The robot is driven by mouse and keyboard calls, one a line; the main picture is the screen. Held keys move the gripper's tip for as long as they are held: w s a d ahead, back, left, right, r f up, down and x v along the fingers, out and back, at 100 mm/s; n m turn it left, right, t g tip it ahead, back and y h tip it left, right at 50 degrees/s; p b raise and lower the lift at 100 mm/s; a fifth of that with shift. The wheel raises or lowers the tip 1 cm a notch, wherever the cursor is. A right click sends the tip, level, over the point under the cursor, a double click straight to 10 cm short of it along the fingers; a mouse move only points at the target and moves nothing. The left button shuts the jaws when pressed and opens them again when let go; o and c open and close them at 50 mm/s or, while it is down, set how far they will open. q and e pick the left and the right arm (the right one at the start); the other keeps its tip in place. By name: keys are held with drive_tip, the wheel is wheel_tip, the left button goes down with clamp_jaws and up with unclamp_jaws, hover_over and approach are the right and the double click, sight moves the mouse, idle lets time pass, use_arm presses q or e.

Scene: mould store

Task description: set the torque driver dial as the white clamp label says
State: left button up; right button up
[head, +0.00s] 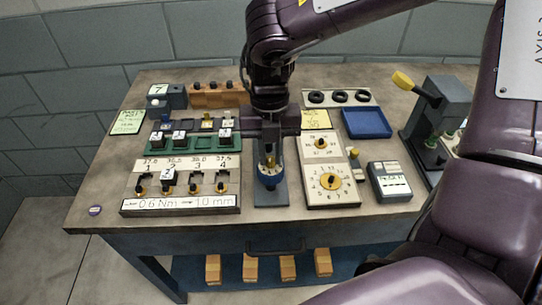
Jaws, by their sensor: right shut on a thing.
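My right gripper (269,155) reaches down from above and is shut at the dial's yellow top. The gripper partly hides the dial, and its setting is too small to read. The white clamp label (181,203) lies along the front of the clamp board at the left. It reads "0.6 Nm", then an arrow or dash, then "1.0 mm". My left gripper is not in view.
Several small clamps (194,182) stand behind the label. A panel with two yellow-centred dials (332,197) stands just right of the driver. A blue tray (367,123), a grey meter (389,182) and a yellow-handled press (437,108) are farther right. The front left corner is mostly clear.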

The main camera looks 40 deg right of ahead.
drive_tip(key=n, duration=0.3)
drive_tip(key=shift+n+h, duration=0.3)
drive_tip(key=shift+n, duration=0.1)
drive_tip(key=n, duration=0.2)
drive_tip(key=shift+n, duration=1.1)
